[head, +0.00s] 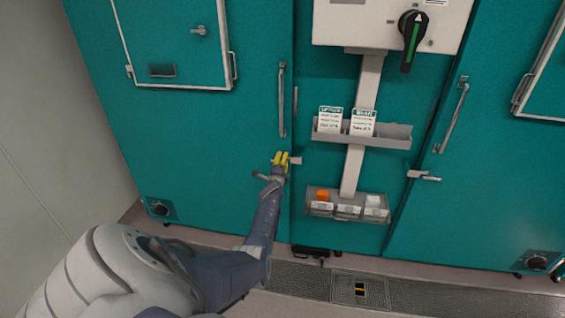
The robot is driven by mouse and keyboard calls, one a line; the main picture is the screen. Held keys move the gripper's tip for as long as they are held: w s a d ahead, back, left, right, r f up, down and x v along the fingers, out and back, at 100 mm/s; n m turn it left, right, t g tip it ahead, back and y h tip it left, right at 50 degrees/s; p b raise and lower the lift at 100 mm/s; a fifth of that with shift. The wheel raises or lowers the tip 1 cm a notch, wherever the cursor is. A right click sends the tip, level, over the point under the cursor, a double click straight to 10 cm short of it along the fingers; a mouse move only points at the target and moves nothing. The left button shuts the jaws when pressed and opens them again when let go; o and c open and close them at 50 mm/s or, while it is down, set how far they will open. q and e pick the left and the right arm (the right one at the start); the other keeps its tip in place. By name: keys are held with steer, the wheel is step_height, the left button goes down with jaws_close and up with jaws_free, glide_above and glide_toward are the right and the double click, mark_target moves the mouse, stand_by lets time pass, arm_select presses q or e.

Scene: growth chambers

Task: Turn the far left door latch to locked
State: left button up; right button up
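The left teal chamber door (215,130) is closed and has a long vertical handle (282,100) near its right edge. Below that handle a small grey latch (296,160) sits at the door's edge, and its left part is hidden behind my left gripper. My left gripper (280,159) has yellow fingertips close together, right at the latch. Whether the fingers are closed around the latch lever or only beside it cannot be told. The latch's turned position is mostly hidden. My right gripper is out of view.
A similar latch (423,176) is on the right chamber door (490,150). Between the doors are a control box with a black rotary switch (411,38), a grey shelf (388,141) with two cards, and a lower tray (346,216) with small blocks. A floor grate (300,278) runs below.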

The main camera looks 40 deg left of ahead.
arm_select(q)
steer(key=v, duration=1.2)
stand_by(0.4)
steer(key=shift+f+n, duration=0.15)
steer(key=shift+n, duration=0.15)
